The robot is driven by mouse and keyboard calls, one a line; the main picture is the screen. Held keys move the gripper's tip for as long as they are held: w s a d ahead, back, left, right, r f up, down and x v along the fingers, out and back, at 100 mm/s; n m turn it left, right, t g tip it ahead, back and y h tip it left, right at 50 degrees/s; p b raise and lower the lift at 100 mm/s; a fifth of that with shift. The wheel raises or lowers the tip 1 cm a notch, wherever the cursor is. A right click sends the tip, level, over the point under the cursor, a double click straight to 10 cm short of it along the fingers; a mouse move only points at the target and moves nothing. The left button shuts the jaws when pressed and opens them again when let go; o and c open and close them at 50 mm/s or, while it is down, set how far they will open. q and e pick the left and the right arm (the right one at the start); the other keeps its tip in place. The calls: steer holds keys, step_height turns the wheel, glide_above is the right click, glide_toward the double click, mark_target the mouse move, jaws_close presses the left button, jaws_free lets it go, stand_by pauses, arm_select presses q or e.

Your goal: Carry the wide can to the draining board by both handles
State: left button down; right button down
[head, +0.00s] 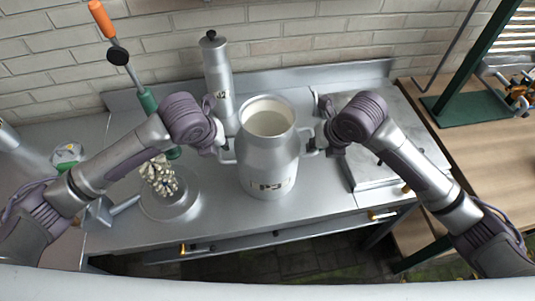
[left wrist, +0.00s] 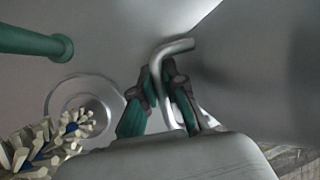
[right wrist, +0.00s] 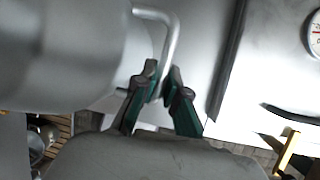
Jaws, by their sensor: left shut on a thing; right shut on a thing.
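The wide can (head: 268,172) is a grey metal churn with an open mouth, upright in the middle of the counter. My left gripper (head: 224,152) is shut on its left handle, and the left wrist view shows the fingers (left wrist: 162,88) around the bent bar. My right gripper (head: 316,147) is shut on the right handle, and the right wrist view shows the fingers (right wrist: 160,80) on that bar. Whether the can's base touches the counter I cannot tell. A flat raised metal slab (head: 370,178), perhaps the draining board, lies right of the can, partly hidden by my right arm.
A tall narrow can (head: 217,78) stands close behind the wide can. Left are a round metal disc (head: 170,208), a pale bristly brush (head: 160,178) and an orange-handled tool (head: 103,20). A wooden table (head: 470,130) with a green stand adjoins at right. A brick wall closes the back.

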arm_select(q)
steer(key=shift+w+r, duration=0.1)
steer(key=shift+r, duration=0.15)
arm_select(e)
steer(key=shift+w+r, duration=0.15)
steer(key=shift+r, duration=0.1)
